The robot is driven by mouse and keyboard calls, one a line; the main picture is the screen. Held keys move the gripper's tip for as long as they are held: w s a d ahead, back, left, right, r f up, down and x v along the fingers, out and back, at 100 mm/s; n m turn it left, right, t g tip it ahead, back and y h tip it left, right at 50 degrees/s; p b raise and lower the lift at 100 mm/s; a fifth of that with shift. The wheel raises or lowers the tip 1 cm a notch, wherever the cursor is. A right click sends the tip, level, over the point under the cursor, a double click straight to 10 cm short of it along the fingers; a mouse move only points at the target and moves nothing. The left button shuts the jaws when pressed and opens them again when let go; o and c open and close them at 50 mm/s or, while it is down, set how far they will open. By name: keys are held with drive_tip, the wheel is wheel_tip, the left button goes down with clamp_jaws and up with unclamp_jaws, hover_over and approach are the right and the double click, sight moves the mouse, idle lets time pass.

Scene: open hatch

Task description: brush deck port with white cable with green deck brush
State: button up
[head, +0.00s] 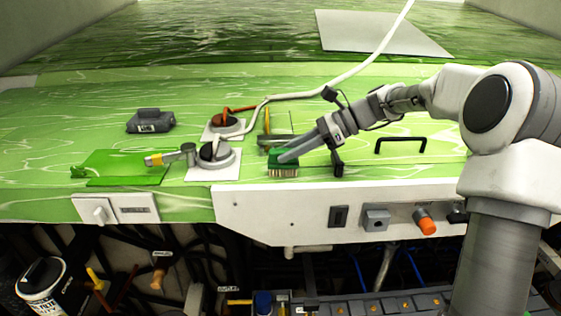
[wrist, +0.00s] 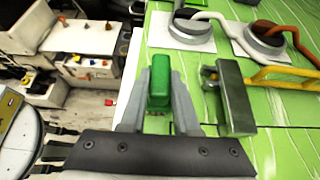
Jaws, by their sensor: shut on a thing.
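The green deck brush (head: 284,163) is in my gripper (head: 288,156), bristles down, near the front edge of the green deck. In the wrist view the green brush block (wrist: 160,82) sits between the two fingers of my gripper (wrist: 158,100). The deck port with the white cable (head: 215,154) is left of the brush, on a white square plate. The white cable rises from it to the upper right. This port also shows at the top of the wrist view (wrist: 190,25). The brush is apart from the port. Whether the bristles touch the deck is unclear.
A port with an orange cable (head: 225,124) stands behind. A grey block with a yellow handle (wrist: 237,100) lies between the ports and my gripper. A dark grey box (head: 150,121), a green panel (head: 115,165) and a black handle (head: 401,145) are also on the deck.

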clamp_jaws()
wheel_tip(320, 180, up, 6)
drive_tip(key=p, duration=0.7)
drive_tip(key=shift+s, duration=0.1)
idle(0.3)
